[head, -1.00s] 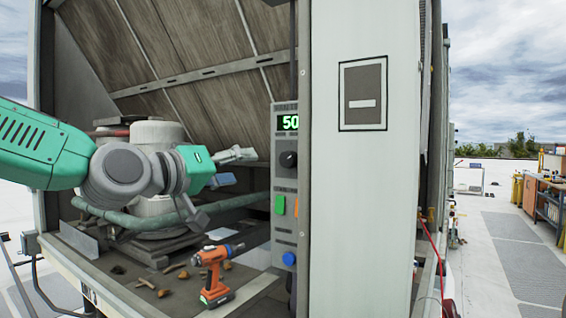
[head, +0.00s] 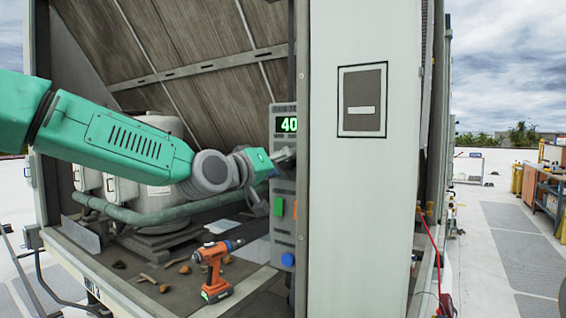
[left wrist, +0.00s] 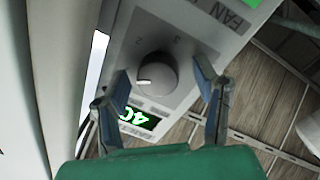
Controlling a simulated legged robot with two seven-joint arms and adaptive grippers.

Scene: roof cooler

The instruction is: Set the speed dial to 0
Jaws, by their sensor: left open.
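The speed dial (left wrist: 155,75) is a dark grey round knob with a white pointer mark, on a grey control panel (head: 284,237). In the left wrist view it sits between the two spread fingers of my left gripper (left wrist: 162,88), with gaps showing on both sides. The green-lit display (head: 288,125) reads 40 in the head view; it shows upside down in the left wrist view (left wrist: 138,118). In the head view my left gripper (head: 284,160) is at the panel just below the display and hides the dial. My right gripper is not in view.
Below the dial are a green button (head: 279,206) and a blue button (head: 288,259). An orange drill (head: 214,270) stands on the cooler floor among scattered debris. A pale wall panel (head: 365,210) stands close on the right.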

